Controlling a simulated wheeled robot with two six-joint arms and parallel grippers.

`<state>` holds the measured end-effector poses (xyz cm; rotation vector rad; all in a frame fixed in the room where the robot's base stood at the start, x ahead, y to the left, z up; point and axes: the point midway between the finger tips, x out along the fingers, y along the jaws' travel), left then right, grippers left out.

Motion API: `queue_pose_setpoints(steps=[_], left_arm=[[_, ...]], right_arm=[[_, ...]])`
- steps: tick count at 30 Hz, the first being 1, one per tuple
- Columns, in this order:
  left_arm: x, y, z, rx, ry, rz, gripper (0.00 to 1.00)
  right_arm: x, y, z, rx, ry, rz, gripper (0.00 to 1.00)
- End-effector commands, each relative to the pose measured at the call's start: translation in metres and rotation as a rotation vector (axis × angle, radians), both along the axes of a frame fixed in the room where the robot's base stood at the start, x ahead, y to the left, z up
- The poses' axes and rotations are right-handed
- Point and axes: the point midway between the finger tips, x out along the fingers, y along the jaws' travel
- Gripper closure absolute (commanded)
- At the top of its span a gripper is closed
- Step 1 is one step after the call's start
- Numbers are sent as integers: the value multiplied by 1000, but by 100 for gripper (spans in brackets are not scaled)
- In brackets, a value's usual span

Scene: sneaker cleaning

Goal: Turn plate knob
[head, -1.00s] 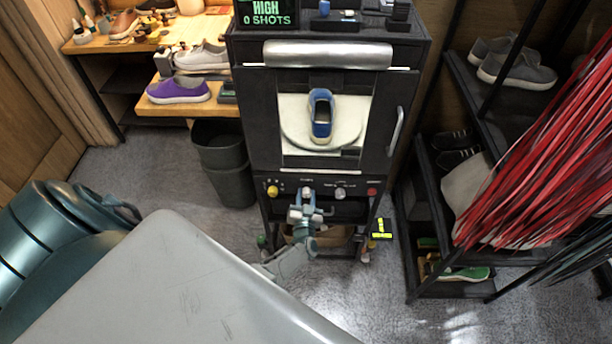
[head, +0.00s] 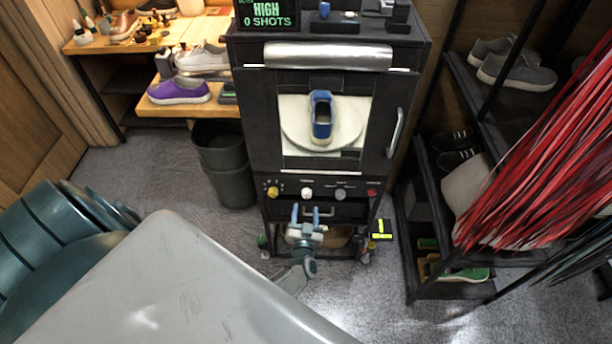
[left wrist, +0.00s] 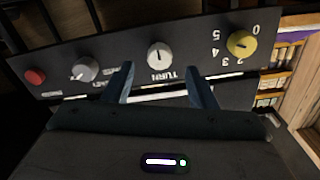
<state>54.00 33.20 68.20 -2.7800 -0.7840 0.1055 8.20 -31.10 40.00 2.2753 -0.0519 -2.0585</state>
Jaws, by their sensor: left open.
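The white plate knob (head: 307,192) is on the dark control panel below the cabinet window, second from the left. In the left wrist view the white knob (left wrist: 160,55) has the word TURN beside it. My left gripper (head: 305,211) is open and empty just below and in front of the knob, apart from it. In the left wrist view its two fingers (left wrist: 160,80) point at the panel, with the knob beyond the gap between them. A blue shoe (head: 321,117) stands on the round pale plate (head: 293,122) behind the window. My right gripper is not in view.
A yellow knob (head: 272,192), a grey knob (head: 340,194) and a red button (head: 372,192) share the panel. A shoe rack (head: 425,215) stands right. A dark bin (head: 222,150) and a wooden bench (head: 190,105) are left.

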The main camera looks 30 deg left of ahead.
Motion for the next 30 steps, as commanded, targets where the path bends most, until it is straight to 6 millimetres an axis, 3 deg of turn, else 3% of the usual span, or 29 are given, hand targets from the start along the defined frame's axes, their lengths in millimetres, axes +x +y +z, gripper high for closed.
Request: queue_pose_setpoints(steps=[3,9,26,30], left_arm=[[-19,-12,-1,-1,1,0,48],[-36,-23,-1,1,1,-1,48],[-39,-24,0,1,0,0,48],[-45,-27,-15,-14,32,-35,48]], right_arm=[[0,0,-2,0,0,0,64],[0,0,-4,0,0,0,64],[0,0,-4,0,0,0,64],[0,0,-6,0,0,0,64]])
